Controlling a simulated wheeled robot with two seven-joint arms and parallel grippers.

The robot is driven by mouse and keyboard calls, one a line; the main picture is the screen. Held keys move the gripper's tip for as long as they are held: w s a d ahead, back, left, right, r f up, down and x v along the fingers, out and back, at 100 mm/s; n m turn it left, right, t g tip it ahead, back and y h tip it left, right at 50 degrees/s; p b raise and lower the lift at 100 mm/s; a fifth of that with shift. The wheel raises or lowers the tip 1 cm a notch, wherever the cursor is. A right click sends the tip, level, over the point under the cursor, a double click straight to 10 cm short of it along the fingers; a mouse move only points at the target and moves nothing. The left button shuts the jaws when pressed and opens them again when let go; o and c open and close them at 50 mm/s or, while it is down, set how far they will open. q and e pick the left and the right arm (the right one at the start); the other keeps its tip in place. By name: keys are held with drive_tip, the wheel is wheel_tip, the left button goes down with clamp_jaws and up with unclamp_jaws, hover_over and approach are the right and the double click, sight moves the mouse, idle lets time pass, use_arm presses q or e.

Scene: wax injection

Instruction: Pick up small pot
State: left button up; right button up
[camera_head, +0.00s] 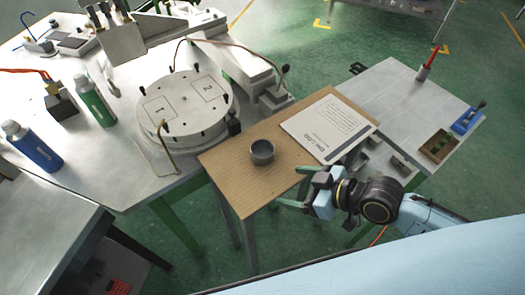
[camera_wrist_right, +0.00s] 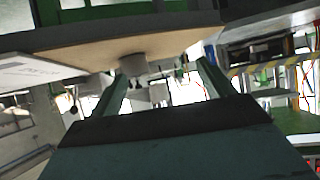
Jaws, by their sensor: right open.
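The small pot (camera_head: 262,152) is a dark grey round cup that stands upright on a brown wooden board (camera_head: 236,190). In the right wrist view the pot (camera_wrist_right: 132,66) shows between and beyond the fingers, and the picture appears upside down. My right gripper (camera_head: 292,187) is open and empty, to the lower right of the pot at the board's near edge, with its fingers pointing left. The fingers also show in the right wrist view (camera_wrist_right: 160,85), spread apart. They do not touch the pot. My left gripper is not in view.
A white printed sheet (camera_head: 328,127) lies on the board right of the pot. A round two-part turntable (camera_head: 185,106) stands to the left. Green (camera_head: 95,101) and blue (camera_head: 32,146) bottles stand farther left. A side table (camera_head: 400,105) holds a wooden box (camera_head: 440,146).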

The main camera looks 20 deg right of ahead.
drive_tip(key=w+d+r+t, duration=0.1)
drive_tip(key=w+d+t, duration=0.1)
drive_tip(key=w+d, duration=0.15)
approach(254, 149)
drive_tip(key=shift+w+d+f+y, duration=0.1)
drive_tip(key=shift+d+f+y, duration=0.05)
drive_tip(key=shift+f+y, duration=0.35)
drive_tip(key=x, duration=0.5)
drive_tip(key=shift+w+r+p, duration=0.15)
drive_tip(key=shift+w+p, duration=0.15)
drive_tip(key=shift+p, duration=0.05)
drive_tip(key=c, duration=1.1)
